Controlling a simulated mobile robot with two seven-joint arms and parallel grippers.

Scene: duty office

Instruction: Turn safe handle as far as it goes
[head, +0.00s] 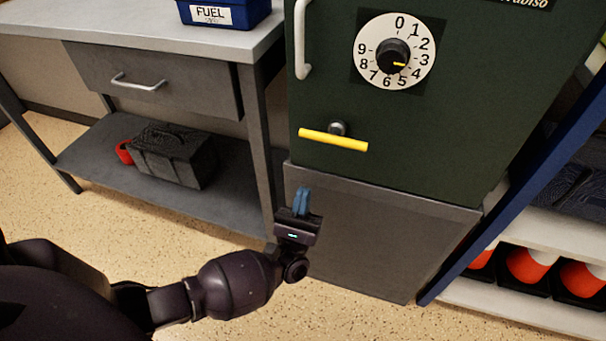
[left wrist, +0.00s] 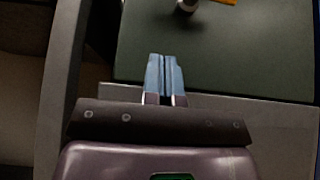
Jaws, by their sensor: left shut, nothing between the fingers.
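The safe (head: 450,130) is dark green and stands on a grey base. Its handle (head: 334,140) is a yellow bar on a dark round hub, lying nearly level with its right end slightly lower. A numbered white dial (head: 394,52) with a black knob sits above it. My left gripper (head: 302,199) has blue fingers, shut and empty, below and left of the handle and apart from it. In the left wrist view the shut fingers (left wrist: 164,75) point toward the safe front, and the hub (left wrist: 188,5) and a bit of yellow show at the top edge. My right gripper is not seen.
A grey desk (head: 165,35) with a drawer stands left of the safe, a blue FUEL box (head: 224,13) on top and a dark toolbox (head: 172,155) on its lower shelf. A blue-framed shelf (head: 520,150) stands at right. A white vertical handle (head: 301,40) is on the safe's left edge.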

